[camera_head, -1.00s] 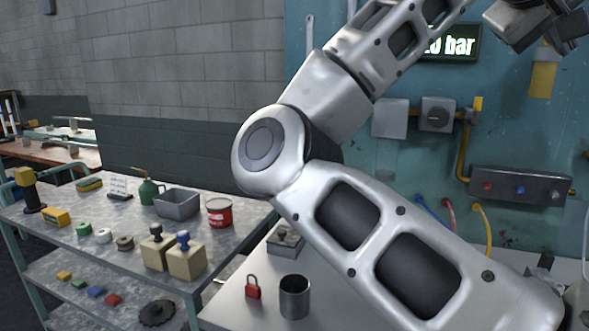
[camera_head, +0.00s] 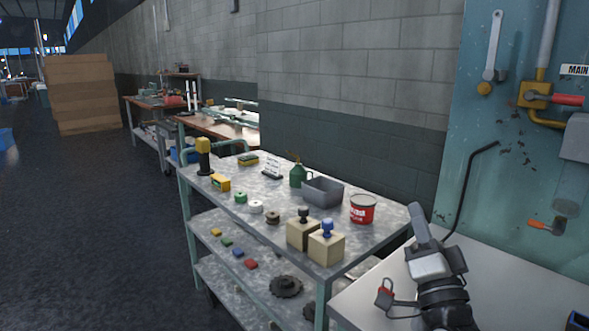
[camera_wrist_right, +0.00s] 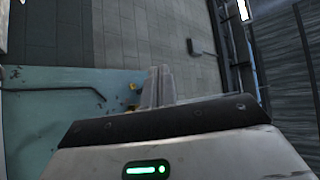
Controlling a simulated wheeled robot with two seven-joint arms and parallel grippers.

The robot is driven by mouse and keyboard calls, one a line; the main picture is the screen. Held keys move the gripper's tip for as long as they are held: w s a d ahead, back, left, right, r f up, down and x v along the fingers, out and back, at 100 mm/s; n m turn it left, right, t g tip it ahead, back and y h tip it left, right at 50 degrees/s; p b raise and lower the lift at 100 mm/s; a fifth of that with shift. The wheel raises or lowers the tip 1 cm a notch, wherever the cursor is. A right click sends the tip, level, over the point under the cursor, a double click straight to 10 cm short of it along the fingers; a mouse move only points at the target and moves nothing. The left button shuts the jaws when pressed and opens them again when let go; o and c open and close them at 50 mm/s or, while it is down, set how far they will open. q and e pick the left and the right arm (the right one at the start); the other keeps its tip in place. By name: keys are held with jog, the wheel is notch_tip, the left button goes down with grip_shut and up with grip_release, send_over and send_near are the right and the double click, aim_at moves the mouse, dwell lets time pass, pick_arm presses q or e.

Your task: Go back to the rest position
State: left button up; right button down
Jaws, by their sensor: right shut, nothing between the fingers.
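My right gripper (camera_head: 418,222) shows at the lower right of the head view, in front of the pale bench (camera_head: 375,287). Its fingers point up and are together, with nothing between them. In the right wrist view the closed fingers (camera_wrist_right: 157,88) stand up against a grey wall and a teal panel. My left gripper is out of view.
A metal cart (camera_head: 240,182) left of my gripper carries a red tin (camera_head: 363,209), a grey bin (camera_head: 323,191), a green oil can (camera_head: 298,175) and stamp blocks (camera_head: 326,246). Open floor (camera_head: 90,230) lies left.

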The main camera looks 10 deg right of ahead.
jog(key=s+a+f+n+g+y, duration=0.1)
jog(key=s+a+f+n+g, duration=0.1)
jog(key=f, duration=0.4)
jog(key=s+a+f+n+g+y, duration=0.1)
jog(key=s+a+f+n+g, duration=0.15)
jog(key=f, duration=0.45)
jog(key=s+a+f+n+g+y, duration=0.1)
jog(key=f+n+g, duration=0.15)
jog(key=f, duration=0.35)
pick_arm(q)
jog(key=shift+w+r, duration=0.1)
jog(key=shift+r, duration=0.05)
pick_arm(e)
jog(key=s+a+f+n+g, duration=0.2)
jog(key=s+f+n+g, duration=0.1)
jog(key=s+f, duration=0.5)
jog(key=s+a+f+n+g, duration=0.2)
jog(key=s+f+n+g, duration=0.1)
jog(key=s+f, duration=0.5)
jog(key=shift+a+f+g+y, duration=0.35)
jog(key=shift+f+g+y, duration=0.1)
jog(key=shift+g, duration=0.15)
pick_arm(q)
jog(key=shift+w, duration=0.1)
